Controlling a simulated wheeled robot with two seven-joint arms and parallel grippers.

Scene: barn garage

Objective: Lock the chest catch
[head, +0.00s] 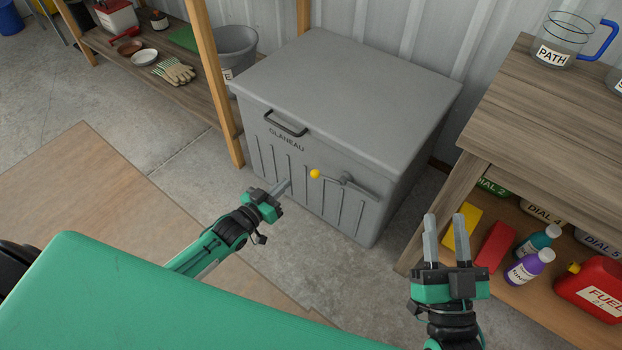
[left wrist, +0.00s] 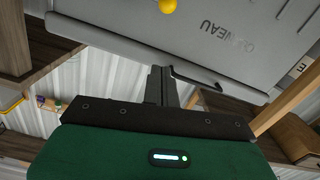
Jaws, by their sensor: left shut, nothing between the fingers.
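The grey chest (head: 345,75) stands against the wall with its lid down. Its front carries a catch (head: 346,181), a grey lever lying roughly level with a yellow knob (head: 315,174) at its left end. The knob also shows at the top edge of the left wrist view (left wrist: 167,6). My left gripper (head: 285,185) is shut and empty, in front of the chest, to the left of and slightly below the knob, apart from it in the picture. Its fingers show in the left wrist view (left wrist: 161,85). My right gripper (head: 446,235) is open and empty, right of the chest.
A lid handle (head: 286,124) sticks out above the chest's lettering. A wooden workbench (head: 530,110) with bottles and a red fuel can (head: 595,287) on its lower shelf stands right. A shelf with gloves (head: 175,72) and a grey bucket (head: 236,50) are left. Floor before the chest is clear.

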